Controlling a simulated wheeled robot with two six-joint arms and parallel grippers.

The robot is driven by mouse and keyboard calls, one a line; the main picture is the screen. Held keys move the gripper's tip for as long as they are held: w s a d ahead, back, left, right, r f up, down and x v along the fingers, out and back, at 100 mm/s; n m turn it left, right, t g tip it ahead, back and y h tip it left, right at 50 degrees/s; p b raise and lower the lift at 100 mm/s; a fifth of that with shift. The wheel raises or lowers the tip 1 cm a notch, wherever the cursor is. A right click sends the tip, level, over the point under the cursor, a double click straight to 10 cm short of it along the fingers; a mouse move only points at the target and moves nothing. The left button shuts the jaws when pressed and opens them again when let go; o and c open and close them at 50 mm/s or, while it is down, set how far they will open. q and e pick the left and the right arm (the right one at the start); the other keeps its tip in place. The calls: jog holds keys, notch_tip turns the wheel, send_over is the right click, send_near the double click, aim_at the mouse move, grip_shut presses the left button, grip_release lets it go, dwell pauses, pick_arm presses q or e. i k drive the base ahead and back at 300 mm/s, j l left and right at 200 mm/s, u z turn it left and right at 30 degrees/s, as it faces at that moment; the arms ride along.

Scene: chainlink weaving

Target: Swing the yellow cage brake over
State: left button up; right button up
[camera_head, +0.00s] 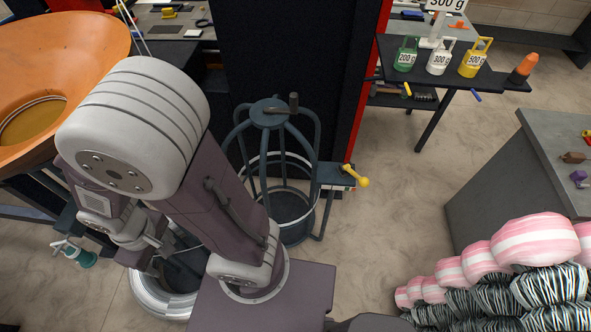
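The yellow cage brake (354,178) is a small lever with a rounded knob. It sticks out from a dark bracket at the right side of the dark blue-grey wire cage (271,112). The cage stands around a round drum. My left arm is folded in front of the picture's left half, with its wrist hanging low at the left. My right gripper is out of view.
A large orange funnel (95,40) stands at the upper left. A dark shelf (455,70) holds green, white and yellow weights. A grey bench (500,165) is at the right, with pink-and-white rolls (535,240) in front. The floor between brake and bench is clear.

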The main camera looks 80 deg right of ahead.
aim_at(364, 182)
jog(key=z, duration=3.65)
